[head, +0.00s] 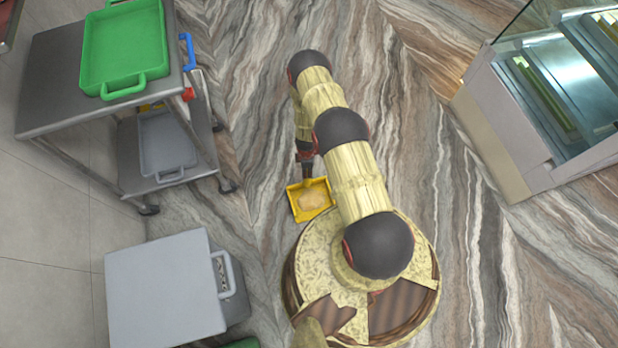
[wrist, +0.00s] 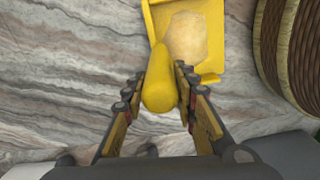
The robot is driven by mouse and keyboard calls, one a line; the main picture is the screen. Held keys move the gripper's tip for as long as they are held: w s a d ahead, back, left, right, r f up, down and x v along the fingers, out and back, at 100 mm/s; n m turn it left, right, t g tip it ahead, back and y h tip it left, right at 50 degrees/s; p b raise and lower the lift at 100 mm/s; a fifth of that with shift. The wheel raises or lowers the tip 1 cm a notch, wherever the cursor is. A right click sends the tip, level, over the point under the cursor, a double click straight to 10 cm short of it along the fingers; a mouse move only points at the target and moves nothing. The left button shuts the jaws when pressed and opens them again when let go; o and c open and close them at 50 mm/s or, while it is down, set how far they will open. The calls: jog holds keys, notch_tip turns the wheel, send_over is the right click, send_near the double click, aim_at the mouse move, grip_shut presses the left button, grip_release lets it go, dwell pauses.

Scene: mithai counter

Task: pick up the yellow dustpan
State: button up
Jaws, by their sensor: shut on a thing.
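The yellow dustpan (head: 311,200) is at the end of my arm in the head view, close to my round base. A pale tan patch shows inside its pan. In the wrist view the dustpan's pan (wrist: 208,62) is beyond the fingers, and its rounded handle (wrist: 160,85) points back toward the camera. My gripper (wrist: 160,88) is shut on the handle, with one finger on each side. In the head view my gripper (head: 306,174) is small and partly hidden by my arm. I cannot tell whether the pan touches the floor.
A steel trolley (head: 50,75) at upper left carries a green tray (head: 125,45), with a grey tray (head: 165,145) on its lower shelf. A grey bin (head: 165,290) stands at lower left. A glass display counter (head: 550,110) is at right. Marbled floor (head: 240,120) is clear between.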

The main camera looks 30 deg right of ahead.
grip_shut()
jog(key=shift+r, duration=0.1)
dwell(0.4)
